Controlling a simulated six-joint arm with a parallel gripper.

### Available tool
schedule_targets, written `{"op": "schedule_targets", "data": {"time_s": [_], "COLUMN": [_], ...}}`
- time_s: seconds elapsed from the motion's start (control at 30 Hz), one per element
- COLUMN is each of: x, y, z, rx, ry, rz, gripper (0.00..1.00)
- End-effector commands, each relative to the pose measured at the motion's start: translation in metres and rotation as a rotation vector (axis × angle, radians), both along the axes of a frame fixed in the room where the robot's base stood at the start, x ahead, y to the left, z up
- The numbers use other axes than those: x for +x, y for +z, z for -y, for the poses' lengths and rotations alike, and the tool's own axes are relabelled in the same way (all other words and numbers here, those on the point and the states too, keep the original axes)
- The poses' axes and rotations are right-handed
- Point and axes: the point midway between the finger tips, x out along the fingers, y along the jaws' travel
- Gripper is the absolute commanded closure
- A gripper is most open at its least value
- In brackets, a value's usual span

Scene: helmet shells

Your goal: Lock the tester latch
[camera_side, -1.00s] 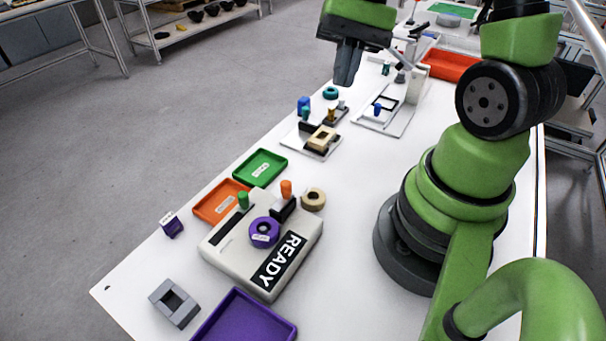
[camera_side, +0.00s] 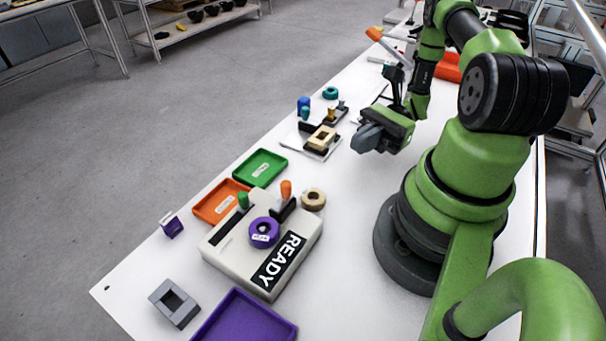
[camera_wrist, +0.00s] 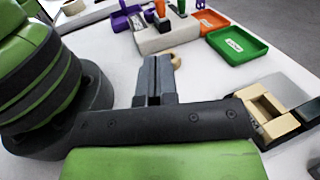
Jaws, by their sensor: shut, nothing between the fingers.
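The tester (camera_side: 236,262) is a pale box with a black READY label, standing on the near part of the white table. A purple ring-shaped part (camera_side: 264,232) sits on its top. An orange-tipped handle (camera_side: 286,188) stands up from a black block at its far right side, and a green-tipped peg (camera_side: 243,200) is at its far left side. The tester also shows at the top of the wrist view (camera_wrist: 168,40). My gripper (camera_side: 362,140) is shut and empty, above the table beyond the tester and apart from it. Its fingers (camera_wrist: 155,72) show together in the wrist view.
A tan ring (camera_side: 313,199) lies beside the tester. Green (camera_side: 262,167), orange (camera_side: 218,203) and purple (camera_side: 243,318) trays surround it. A fixture with a tan block (camera_side: 322,138) stands left of my gripper.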

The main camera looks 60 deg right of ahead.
Motion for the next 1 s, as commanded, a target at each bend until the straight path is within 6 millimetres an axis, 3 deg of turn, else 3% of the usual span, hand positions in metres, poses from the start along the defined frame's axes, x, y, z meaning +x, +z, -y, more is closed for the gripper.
{"op": "schedule_targets", "data": {"time_s": [0.47, 1.0], "x": [0.003, 0.034], "y": [0.000, 0.000], "z": [-0.009, -0.109], "rx": [0.005, 0.003], "ry": [0.002, 0.007], "rz": [0.001, -0.003], "gripper": [1.00, 1.00]}}
